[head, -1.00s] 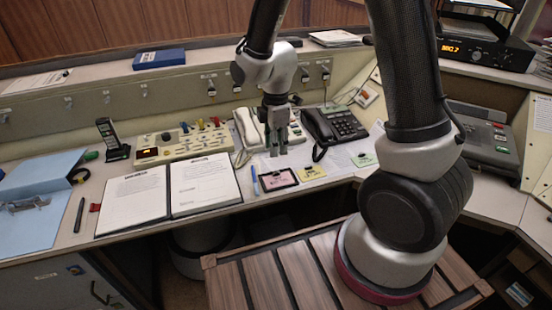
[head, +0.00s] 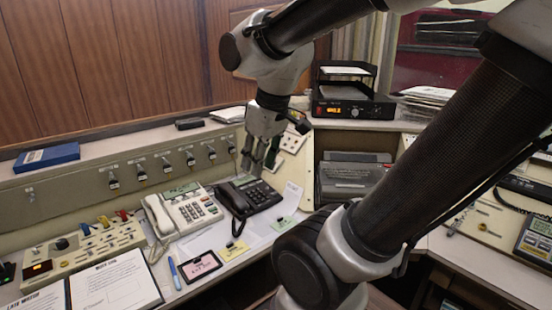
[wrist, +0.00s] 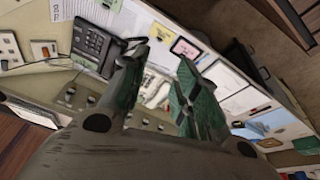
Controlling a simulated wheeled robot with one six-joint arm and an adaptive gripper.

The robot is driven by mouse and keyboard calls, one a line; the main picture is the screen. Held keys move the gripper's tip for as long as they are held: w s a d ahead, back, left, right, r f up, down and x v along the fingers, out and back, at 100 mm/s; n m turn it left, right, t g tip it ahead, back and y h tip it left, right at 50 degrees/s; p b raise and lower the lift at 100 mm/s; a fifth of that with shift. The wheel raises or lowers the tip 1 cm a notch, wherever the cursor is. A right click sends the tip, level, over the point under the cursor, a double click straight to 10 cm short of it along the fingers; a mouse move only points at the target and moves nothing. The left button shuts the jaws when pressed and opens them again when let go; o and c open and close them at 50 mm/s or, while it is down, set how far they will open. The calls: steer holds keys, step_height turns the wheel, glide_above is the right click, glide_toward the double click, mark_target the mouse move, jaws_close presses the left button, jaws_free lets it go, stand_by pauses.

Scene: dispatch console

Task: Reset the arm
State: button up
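My gripper (head: 259,162) hangs fingers-down above the console, in front of the back panel and by the black desk phone (head: 250,195) in the head view. In the wrist view my gripper (wrist: 157,72) has its two green-padded fingers apart with nothing between them. The arm is bent, its upper links crossing the right half of the head view. The black phone also shows beyond the fingers in the wrist view (wrist: 92,47).
A white phone (head: 188,210), a switch panel (head: 85,247) and an open binder (head: 110,285) lie to the left. A radio unit (head: 352,108) and a dark grey machine (head: 350,178) stand at right. A blue book (head: 47,157) lies on the ledge.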

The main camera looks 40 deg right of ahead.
steer(key=s+m, duration=0.1)
steer(key=s+d+r+m, duration=0.1)
steer(key=s, duration=0.1)
steer(key=s+m, duration=0.1)
steer(key=shift+s+d+r+t, duration=0.15)
steer(key=shift+d+r+t, duration=0.05)
steer(key=shift+d+t, duration=0.1)
stand_by(1.0)
